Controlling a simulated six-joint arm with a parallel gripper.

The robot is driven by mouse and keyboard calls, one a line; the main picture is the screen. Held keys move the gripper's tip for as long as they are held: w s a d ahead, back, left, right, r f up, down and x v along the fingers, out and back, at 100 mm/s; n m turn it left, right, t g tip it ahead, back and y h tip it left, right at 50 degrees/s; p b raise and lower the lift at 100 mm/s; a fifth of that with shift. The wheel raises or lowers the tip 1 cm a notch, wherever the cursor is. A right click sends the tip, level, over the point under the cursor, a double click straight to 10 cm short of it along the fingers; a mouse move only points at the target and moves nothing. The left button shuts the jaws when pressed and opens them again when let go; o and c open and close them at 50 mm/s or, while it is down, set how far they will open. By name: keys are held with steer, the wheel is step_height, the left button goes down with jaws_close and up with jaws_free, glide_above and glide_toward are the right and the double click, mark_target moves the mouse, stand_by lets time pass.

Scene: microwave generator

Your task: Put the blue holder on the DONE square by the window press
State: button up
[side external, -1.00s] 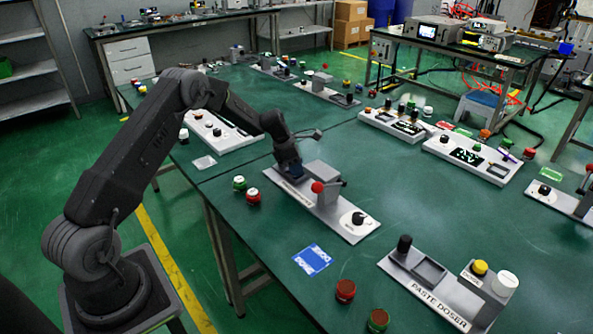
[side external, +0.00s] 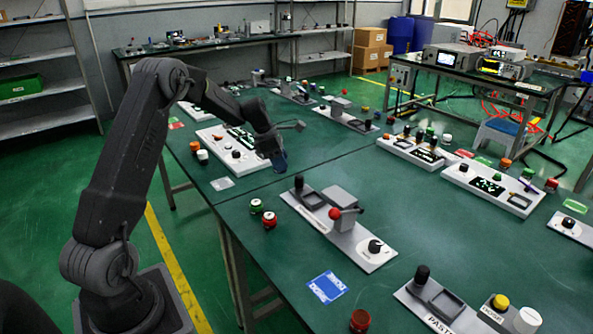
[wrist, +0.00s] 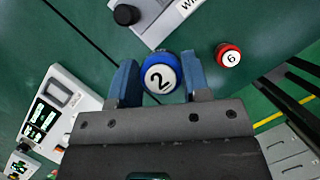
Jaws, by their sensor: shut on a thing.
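The blue holder (wrist: 155,88), with a white top marked 2, sits between the two blue fingers of my gripper (wrist: 157,85) in the wrist view. My gripper is shut on it. In the side view my gripper (side external: 279,163) is above the table, behind and left of the window press (side external: 365,256); the holder cannot be made out there. The press is a grey-white base with a black post, a red-ball lever and a black dial. The blue DONE square (side external: 327,287) lies flat in front of the press, with nothing on it.
A green holder (side external: 256,206) and a red holder (side external: 270,220) stand left of the press; the red one, marked 6, also shows in the wrist view (wrist: 228,55). The paste doser (side external: 455,310) is at front right. A white panel (side external: 225,150) stands behind.

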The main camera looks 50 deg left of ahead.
steer(key=shift+s+a+r, duration=0.35)
steer(key=shift+s, duration=0.1)
steer(key=s+d+f+m+g, duration=0.1)
steer(key=s+d+m+g, duration=0.1)
steer(key=s+d+m, duration=0.35)
steer(key=s+d+m+g+h, duration=0.1)
steer(key=s+d+m+g, duration=0.1)
steer(key=d+m, duration=0.65)
steer(key=s+d+f+m+g, duration=0.15)
steer(key=s+d+m, duration=0.25)
steer(key=d, duration=0.6)
steer(key=shift+g, duration=0.45)
steer(key=w+d+f, duration=0.1)
steer(key=d, duration=0.2)
steer(key=d+f, duration=0.2)
steer(key=d, duration=0.1)
steer(key=w+d+f, duration=0.1)
steer(key=d+f, duration=0.1)
steer(key=d, duration=0.2)
steer(key=shift+w+d+f, duration=0.1)
steer(key=shift+w+f, duration=0.1)
steer(key=shift+w, duration=0.15)
steer(key=shift+w+d+f, duration=0.1)
steer(key=shift+d+f, duration=0.2)
steer(key=shift+d, duration=0.05)
steer(key=shift+f, duration=1.9)
